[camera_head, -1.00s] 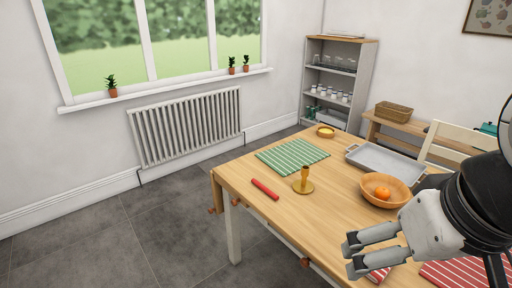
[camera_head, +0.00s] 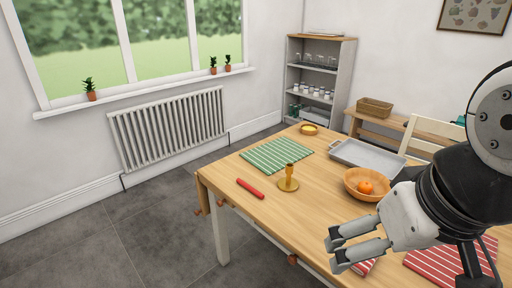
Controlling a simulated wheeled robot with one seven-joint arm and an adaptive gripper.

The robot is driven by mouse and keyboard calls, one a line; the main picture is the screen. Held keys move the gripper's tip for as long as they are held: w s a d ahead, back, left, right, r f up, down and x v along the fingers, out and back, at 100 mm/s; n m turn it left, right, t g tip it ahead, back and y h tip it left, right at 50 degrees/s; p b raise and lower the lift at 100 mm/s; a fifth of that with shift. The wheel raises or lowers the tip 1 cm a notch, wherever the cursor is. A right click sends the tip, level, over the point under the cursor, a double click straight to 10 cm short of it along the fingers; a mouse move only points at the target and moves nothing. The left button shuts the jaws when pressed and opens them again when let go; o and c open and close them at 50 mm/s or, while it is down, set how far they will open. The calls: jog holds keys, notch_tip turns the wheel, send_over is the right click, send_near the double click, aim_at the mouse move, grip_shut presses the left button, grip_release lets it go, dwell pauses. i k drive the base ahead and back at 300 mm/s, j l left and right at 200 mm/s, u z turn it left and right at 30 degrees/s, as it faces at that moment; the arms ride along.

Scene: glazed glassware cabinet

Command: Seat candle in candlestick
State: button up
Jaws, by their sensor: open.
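A red candle (camera_head: 250,188) lies flat on the wooden table (camera_head: 226,189) near its left edge. A brass candlestick (camera_head: 288,181) stands upright on the table to the right of the candle, and no candle shows in it. My gripper (camera_head: 335,252) is open and empty at the lower right, its two fingers pointing left. It is nearer to me than the candle and candlestick and apart from both.
A green striped mat (camera_head: 276,154) lies behind the candlestick. A wooden bowl (camera_head: 361,193) with an orange (camera_head: 366,187) and a grey tray (camera_head: 368,157) stand to the right. A small yellow bowl (camera_head: 309,129) is at the back. Red striped cloths (camera_head: 430,258) lie near my arm.

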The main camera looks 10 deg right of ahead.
aim_at(287, 184)
jog(key=i+j+z, duration=0.45)
jog(key=i+j, duration=0.3)
jog(key=i, duration=0.15)
